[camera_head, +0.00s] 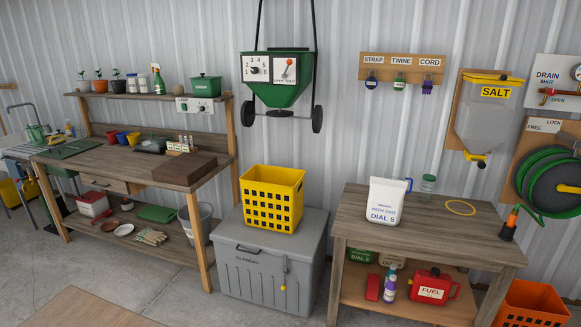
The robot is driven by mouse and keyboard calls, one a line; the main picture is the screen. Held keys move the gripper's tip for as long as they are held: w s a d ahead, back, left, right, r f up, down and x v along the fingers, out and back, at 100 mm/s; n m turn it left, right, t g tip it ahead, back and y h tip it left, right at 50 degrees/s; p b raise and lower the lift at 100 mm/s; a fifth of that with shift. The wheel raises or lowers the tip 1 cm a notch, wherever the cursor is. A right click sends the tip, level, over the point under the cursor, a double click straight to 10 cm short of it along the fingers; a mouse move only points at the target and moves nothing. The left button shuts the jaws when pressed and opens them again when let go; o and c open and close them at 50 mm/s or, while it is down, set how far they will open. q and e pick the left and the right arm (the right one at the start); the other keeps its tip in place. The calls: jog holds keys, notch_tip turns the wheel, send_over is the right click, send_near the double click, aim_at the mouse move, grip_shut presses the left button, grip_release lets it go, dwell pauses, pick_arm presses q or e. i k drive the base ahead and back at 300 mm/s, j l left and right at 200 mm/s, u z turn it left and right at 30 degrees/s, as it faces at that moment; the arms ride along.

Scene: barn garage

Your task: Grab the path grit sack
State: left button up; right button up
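The path grit sack is a white bag (386,201) printed with "PATH GRIT" and "DIAL 5". It stands upright on the left part of the wooden table (430,232) at the right. A blue handle shows at its upper right edge. Neither of my grippers is in the head view. Nothing is seen touching the sack.
A grey chest (262,267) with a yellow crate (271,199) stands to the left. Open floor lies in front.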

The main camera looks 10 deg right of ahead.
aim_at(386, 196)
jog(key=i, duration=1.65)
jog(key=i+z, duration=0.15)
jog(key=i, duration=0.3)
jog(key=i+j+z, duration=0.2)
jog(key=i, duration=0.25)
jog(key=i+j+z, duration=0.15)
jog(key=i, duration=0.3)
jog(key=z, duration=1.75)
